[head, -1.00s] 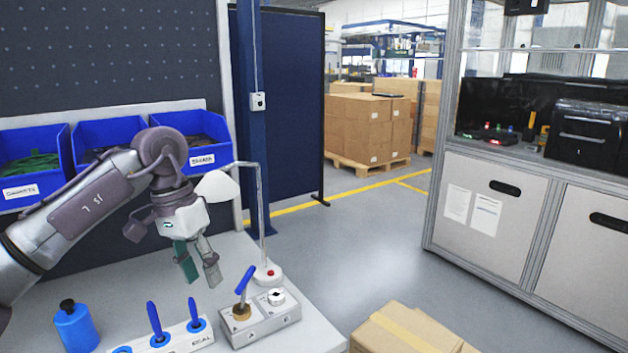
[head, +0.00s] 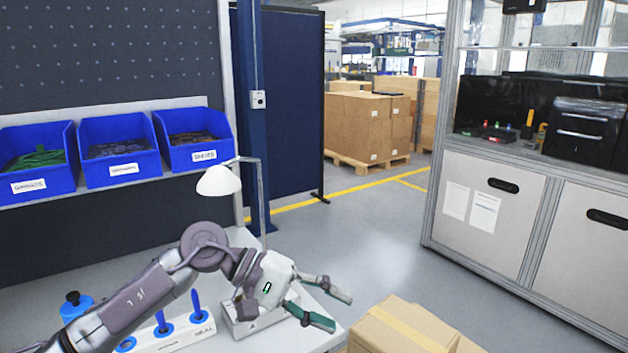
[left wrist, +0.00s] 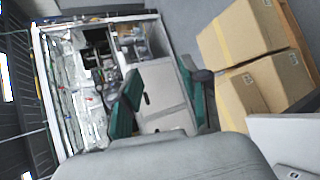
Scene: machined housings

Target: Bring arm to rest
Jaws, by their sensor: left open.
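My left gripper (head: 326,308) is open and empty in the head view, with its two green-padded fingers spread and pointing right, past the right edge of the workbench (head: 240,238). The left arm reaches in from the lower left, low over the bench. In the left wrist view the two fingers (left wrist: 160,108) stand apart with nothing between them. The arm partly hides a grey block (head: 240,322) on the bench. My right gripper does not show.
A seal rack (head: 203,330) with blue-handled tools and a blue bottle (head: 76,304) stand on the bench. A desk lamp (head: 219,181) rises behind the arm. Cardboard boxes (head: 402,330) stand just right of the gripper, also in the left wrist view (left wrist: 240,40).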

